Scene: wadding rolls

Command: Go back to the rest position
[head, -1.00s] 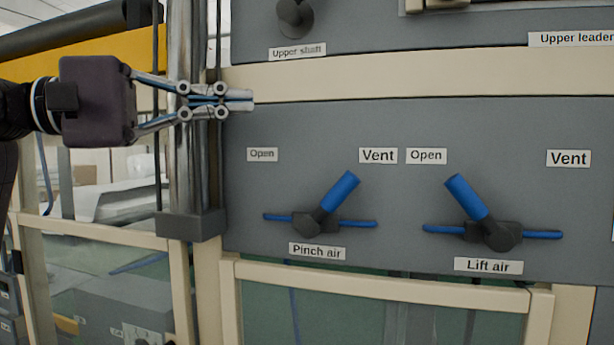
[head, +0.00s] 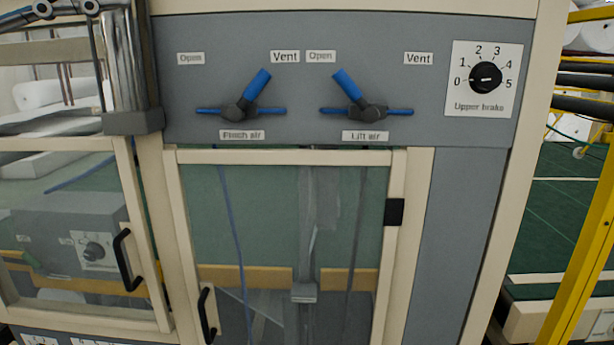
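Only a small part of my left gripper (head: 66,6) shows, at the top left corner of the head view. One finger linkage is visible in front of the machine's upper left; the rest is cut off by the frame's top edge, so its opening is hidden. It is apart from the valves. My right gripper is not in view.
A grey panel carries the blue-handled Pinch air valve (head: 252,97), tilted toward Vent, and the Lift air valve (head: 355,97), tilted toward Open. The Upper brake dial (head: 486,78) is at right. Glazed doors with black handles (head: 208,315) are below. A yellow post (head: 590,255) stands far right.

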